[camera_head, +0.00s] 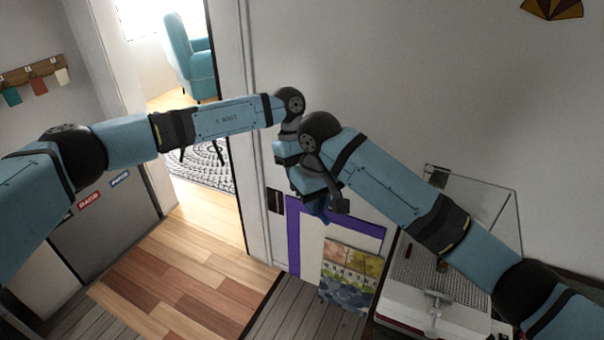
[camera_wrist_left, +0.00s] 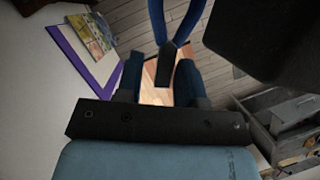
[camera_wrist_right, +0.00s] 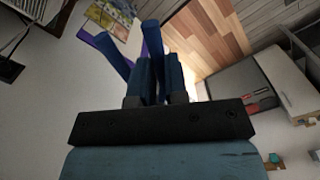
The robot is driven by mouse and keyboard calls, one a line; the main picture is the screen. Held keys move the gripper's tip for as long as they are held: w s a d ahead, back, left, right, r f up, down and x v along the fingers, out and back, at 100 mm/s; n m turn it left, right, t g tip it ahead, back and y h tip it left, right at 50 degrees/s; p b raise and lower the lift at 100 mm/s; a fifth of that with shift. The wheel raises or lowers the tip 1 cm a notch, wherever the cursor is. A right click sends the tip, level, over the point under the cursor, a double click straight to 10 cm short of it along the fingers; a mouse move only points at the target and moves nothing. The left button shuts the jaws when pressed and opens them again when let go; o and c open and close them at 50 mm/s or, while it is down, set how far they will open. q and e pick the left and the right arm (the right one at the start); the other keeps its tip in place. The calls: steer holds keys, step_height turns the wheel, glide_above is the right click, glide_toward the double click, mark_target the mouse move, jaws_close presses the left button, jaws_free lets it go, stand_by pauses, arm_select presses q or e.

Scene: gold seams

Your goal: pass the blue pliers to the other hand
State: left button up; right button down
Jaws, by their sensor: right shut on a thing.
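The blue pliers show as a small blue piece (camera_head: 320,210) below my two wrists, mostly hidden, in the head view. My right gripper (camera_wrist_right: 156,62) is shut on the pliers; their two blue handles (camera_wrist_right: 118,58) spread beyond its fingers in the right wrist view. My left gripper (camera_wrist_left: 160,75) is open, its fingers apart. In the left wrist view the blue pliers (camera_wrist_left: 157,18) reach down toward the gap between these fingers, with a dark part in the gap. I cannot tell whether the left fingers touch them. The wrists are close together.
A purple-bordered board (camera_head: 293,235) and a colourful picture sheet (camera_head: 350,272) are below the grippers. A grey cabinet (camera_head: 115,220) stands at the left; wood floor (camera_head: 190,260) lies open between.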

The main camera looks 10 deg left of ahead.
arm_select(q)
jaws_close()
arm_select(e)
steer(key=c, duration=1.1)
jaws_free()
steer(key=shift+o, duration=0.2)
steer(key=shift+r, duration=0.1)
